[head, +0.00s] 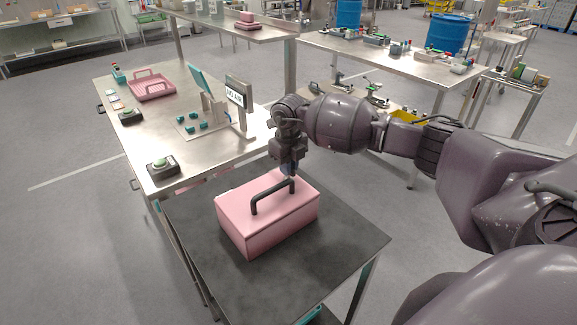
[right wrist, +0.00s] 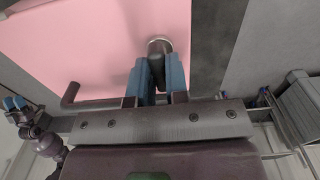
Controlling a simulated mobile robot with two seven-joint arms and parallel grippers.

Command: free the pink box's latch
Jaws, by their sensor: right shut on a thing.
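The pink box (head: 262,222) sits closed on the dark-topped table. A dark handle (head: 268,194) stands on its lid. My right gripper (head: 289,172) points down at the lid's far right part, beside the handle's right end. In the right wrist view, its blue fingers (right wrist: 158,78) are shut on a dark upright knob with a silver collar (right wrist: 159,42), which looks like the latch's knob. The handle (right wrist: 70,95) lies left of the fingers there, over the pink lid (right wrist: 95,40). In the head view the knob is hidden by the gripper and handle.
The dark tabletop (head: 345,245) is clear around the box. A steel table (head: 150,125) behind it holds a pink tray (head: 155,91), button boxes and an upright sign (head: 236,93). A yellow bin (head: 405,117) lies behind my right arm.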

